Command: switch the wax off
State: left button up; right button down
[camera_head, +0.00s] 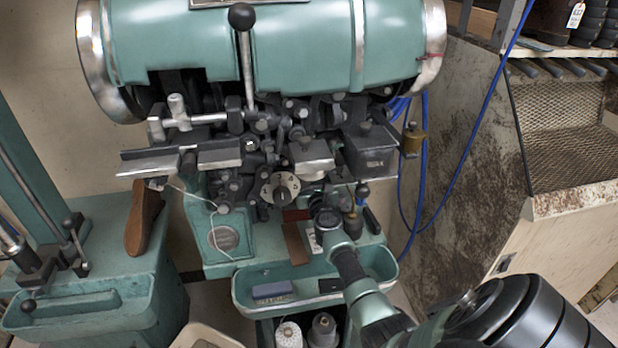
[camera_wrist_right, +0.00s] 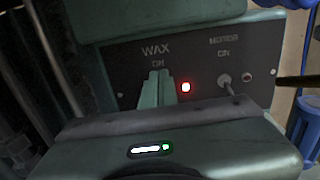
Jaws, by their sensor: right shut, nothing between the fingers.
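The dark panel (camera_wrist_right: 125,60) in the right wrist view carries the labels WAX, with ON below it, and MOTOR, with ON below it. A red lamp (camera_wrist_right: 186,87) beside the wax label glows. My right gripper (camera_wrist_right: 156,88) is shut, its fingers in front of the panel just below the wax label. The wax switch is hidden behind the fingers, so I cannot tell its position or whether they touch it. In the head view my right arm reaches in from the lower right to the green stitching machine (camera_head: 290,45). My left gripper is out of view.
The motor toggle (camera_wrist_right: 225,80) and a dull lamp (camera_wrist_right: 246,76) sit right of the fingers. A green tray (camera_head: 265,310) juts out low at the machine's front. A blue cable (camera_head: 468,150) hangs to the right. A brown shoe form (camera_head: 143,217) stands at left.

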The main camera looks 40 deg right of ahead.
jog(key=shift+f+b, duration=0.4)
jog(key=shift+f, duration=0.15)
jog(key=shift+r, duration=0.3)
jog(key=shift+r+p, duration=0.45)
jog(key=shift+p, duration=0.3)
jog(key=shift+p+v, duration=0.95)
jog(key=shift+v, duration=2)
jog(key=v, duration=0.4)
jog(key=shift+p, duration=0.3)
